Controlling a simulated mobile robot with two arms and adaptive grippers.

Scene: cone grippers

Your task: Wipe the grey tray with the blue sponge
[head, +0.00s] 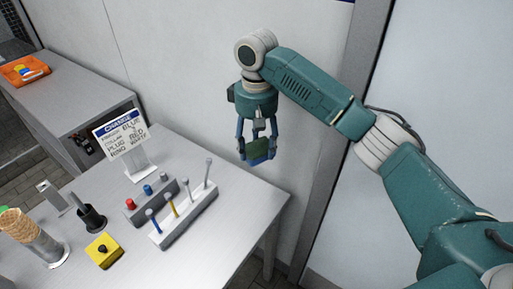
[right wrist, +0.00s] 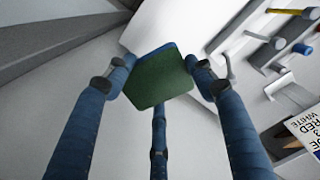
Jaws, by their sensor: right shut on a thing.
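The sponge (head: 258,152) is in my right gripper (head: 256,147), past the table's right corner near the wall. In the right wrist view the sponge (right wrist: 158,80) shows a green face and a thin blue edge. The gripper's several dark blue fingers (right wrist: 162,84) are closed around it. The sponge looks held in the air, apart from the table. I cannot make out a grey tray in either view. My left gripper is not in view.
An orange tray (head: 38,73) sits on a side bench. The table's right end is clear.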

